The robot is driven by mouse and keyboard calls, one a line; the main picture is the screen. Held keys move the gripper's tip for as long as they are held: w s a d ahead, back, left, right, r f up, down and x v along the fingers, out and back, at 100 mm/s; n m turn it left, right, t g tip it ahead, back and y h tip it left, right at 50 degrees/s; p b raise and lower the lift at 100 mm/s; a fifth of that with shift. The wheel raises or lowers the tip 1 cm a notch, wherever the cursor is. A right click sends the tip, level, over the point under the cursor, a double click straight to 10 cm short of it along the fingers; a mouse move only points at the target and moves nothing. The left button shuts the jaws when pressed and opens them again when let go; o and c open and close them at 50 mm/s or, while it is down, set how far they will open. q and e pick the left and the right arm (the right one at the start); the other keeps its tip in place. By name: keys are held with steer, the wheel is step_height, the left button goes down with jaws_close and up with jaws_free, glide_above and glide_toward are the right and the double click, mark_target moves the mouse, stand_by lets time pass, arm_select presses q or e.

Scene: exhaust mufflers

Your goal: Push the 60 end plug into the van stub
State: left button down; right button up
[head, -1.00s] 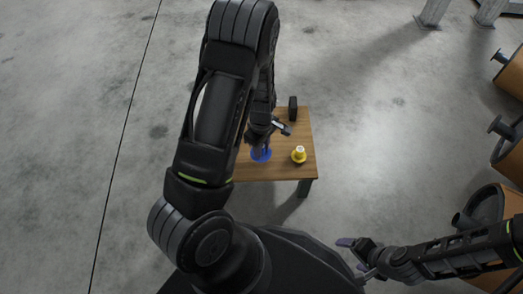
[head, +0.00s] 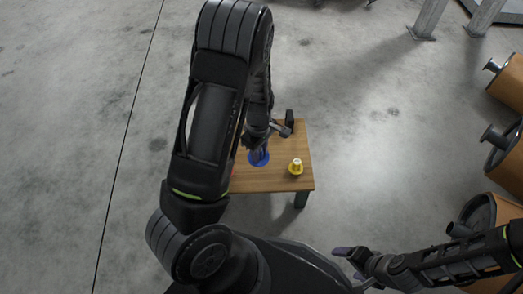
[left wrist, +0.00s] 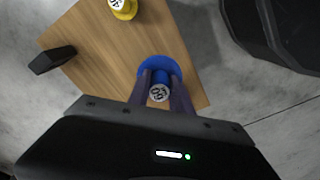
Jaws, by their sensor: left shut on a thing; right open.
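The 60 end plug is blue (left wrist: 159,73), with a wide round flange and a white label reading 60. My left gripper (left wrist: 161,91) is shut on it, a finger on each side. In the head view the blue plug (head: 259,159) shows over the wooden table (head: 270,182), below my left gripper (head: 258,146). I cannot tell whether it touches the top. My right gripper (head: 351,263) is open and empty at lower right, away from the table. Mufflers with stubs (head: 492,66) stand at the right; I cannot tell which is the van stub.
A yellow plug (head: 296,167) stands on the table right of the blue one. A black block (head: 289,117) stands at the table's far edge. A small red bit (head: 234,172) shows beside my left arm. The concrete floor between table and mufflers is clear.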

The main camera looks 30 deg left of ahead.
arm_select(q)
steer(key=w+d+r+m, duration=0.4)
steer(key=r+m, duration=0.1)
steer(key=r, duration=0.5)
steer(key=w+d+r+m, duration=0.4)
steer(key=r+m, duration=0.2)
steer(key=r, duration=0.4)
steer(key=w+d+r+m, duration=0.4)
steer(key=r+m, duration=0.2)
steer(key=r, duration=0.4)
steer(key=shift+w+r, duration=0.2)
